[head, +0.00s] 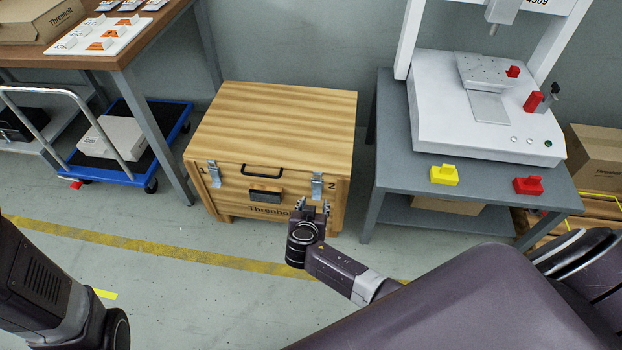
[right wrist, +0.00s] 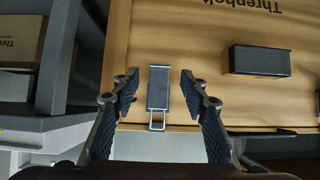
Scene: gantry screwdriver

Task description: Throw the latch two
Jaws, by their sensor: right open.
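Latch two (head: 317,183) is a grey metal toggle latch on the right of the wooden crate's front, beside the printed 2. In the right wrist view, latch two (right wrist: 160,90) shows as a dark plate with a wire loop at its lower end. My right gripper (head: 312,205) is open just in front of and below it. In the right wrist view, the fingers of my right gripper (right wrist: 158,92) stand on either side of the latch, with a gap on each side. Whether the latch is fastened is hard to tell. My left gripper is out of view.
The wooden crate (head: 270,120) also has latch one (head: 214,175) at left, a black handle (head: 262,171) and a dark block (head: 265,196). A grey bench (head: 390,150) stands close at right, a blue trolley (head: 165,150) at left. The floor in front is clear.

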